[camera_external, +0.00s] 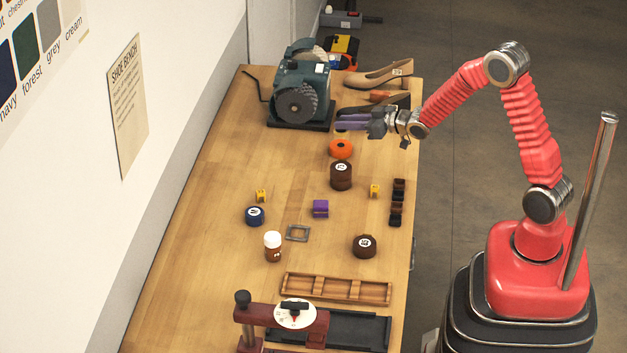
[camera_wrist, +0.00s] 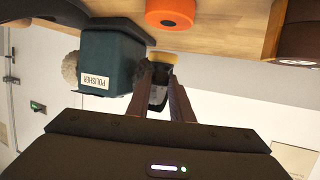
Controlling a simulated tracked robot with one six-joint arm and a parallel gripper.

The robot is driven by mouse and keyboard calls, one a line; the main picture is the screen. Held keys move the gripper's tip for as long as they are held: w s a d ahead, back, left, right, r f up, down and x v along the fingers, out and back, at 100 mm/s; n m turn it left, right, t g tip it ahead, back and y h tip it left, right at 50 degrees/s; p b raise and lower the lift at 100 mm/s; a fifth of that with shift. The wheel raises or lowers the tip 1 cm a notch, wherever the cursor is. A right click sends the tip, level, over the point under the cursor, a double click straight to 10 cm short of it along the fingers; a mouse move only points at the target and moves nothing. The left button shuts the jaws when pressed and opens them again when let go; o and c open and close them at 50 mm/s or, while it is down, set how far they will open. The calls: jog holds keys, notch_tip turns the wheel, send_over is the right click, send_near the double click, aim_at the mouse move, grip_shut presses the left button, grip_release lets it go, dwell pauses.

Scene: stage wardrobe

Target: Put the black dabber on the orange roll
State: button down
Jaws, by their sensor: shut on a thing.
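The orange roll (camera_external: 340,148) lies flat on the bench, behind a brown numbered roll; it also shows at the top of the wrist view (camera_wrist: 170,12). My gripper (camera_external: 345,120) is level above the bench, pointing left, just beyond the orange roll in the picture. In the wrist view my gripper (camera_wrist: 160,82) is shut on a small dark thing with a yellowish end, which I take for the black dabber (camera_wrist: 157,97). It is held clear of the orange roll. In the outside view the dabber is hidden or too small to tell.
The polisher (camera_external: 303,90) stands close left of my gripper. Shoes (camera_external: 378,76) lie behind it. A brown roll (camera_external: 341,178) stands in front of the orange roll.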

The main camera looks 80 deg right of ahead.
aim_at(346, 133)
jog(key=shift+f, duration=0.25)
jog(key=shift+f, duration=0.1)
jog(key=shift+f, duration=1.8)
jog(key=shift+f, duration=0.1)
jog(key=c, duration=1.6)
grip_release()
jog(key=shift+o, duration=0.2)
jog(key=shift+s+a+r, duration=0.1)
jog(key=shift+s+r, duration=0.2)
jog(key=shift+s, duration=0.1)
jog(key=v, duration=1.1)
